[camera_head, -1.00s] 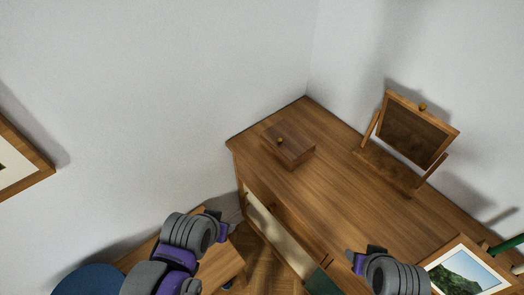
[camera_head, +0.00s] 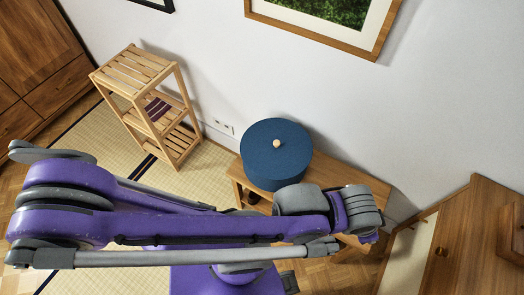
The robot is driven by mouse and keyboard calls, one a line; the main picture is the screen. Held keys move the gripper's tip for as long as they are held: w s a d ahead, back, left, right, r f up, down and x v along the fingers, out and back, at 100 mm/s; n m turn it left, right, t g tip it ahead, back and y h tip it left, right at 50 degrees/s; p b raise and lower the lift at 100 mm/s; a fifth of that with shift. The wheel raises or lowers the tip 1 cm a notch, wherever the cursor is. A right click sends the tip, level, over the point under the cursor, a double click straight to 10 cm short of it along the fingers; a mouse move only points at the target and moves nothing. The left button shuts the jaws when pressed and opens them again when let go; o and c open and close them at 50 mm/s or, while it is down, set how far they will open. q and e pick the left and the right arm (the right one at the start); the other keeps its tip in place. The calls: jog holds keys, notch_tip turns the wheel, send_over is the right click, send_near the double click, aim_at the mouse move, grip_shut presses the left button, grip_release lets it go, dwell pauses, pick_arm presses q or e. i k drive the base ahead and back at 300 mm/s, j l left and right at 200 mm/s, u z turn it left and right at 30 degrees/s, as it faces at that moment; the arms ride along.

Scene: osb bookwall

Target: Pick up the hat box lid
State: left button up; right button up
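The hat box is a round, dark blue box whose flat lid (camera_head: 262,136) has a small pale wooden knob (camera_head: 277,143) in its middle. It stands upright on a low wooden bench (camera_head: 325,178). The lid appears seated on the box, with no gap that I can see. My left arm crosses the lower part of the view from the left, in front of the bench. Its gripper end (camera_head: 372,238) is to the lower right of the hat box, apart from the lid. The fingers are mostly hidden behind the ribbed wrist. My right gripper is out of view.
A slatted wooden shelf (camera_head: 130,70) stands left of the bench, against the white wall. A wooden dresser (camera_head: 480,235) is at the right, with a pale front panel swung open. A framed picture (camera_head: 375,40) hangs above the hat box.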

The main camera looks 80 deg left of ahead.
aim_at(273, 148)
jog(key=u, duration=2.75)
jog(key=i+j, duration=0.15)
jog(key=j, duration=0.15)
jog(key=i+j, duration=0.1)
jog(key=j, duration=0.25)
jog(key=i+j, duration=0.15)
jog(key=j, duration=0.15)
jog(key=i+j, duration=0.1)
jog(key=j, duration=0.2)
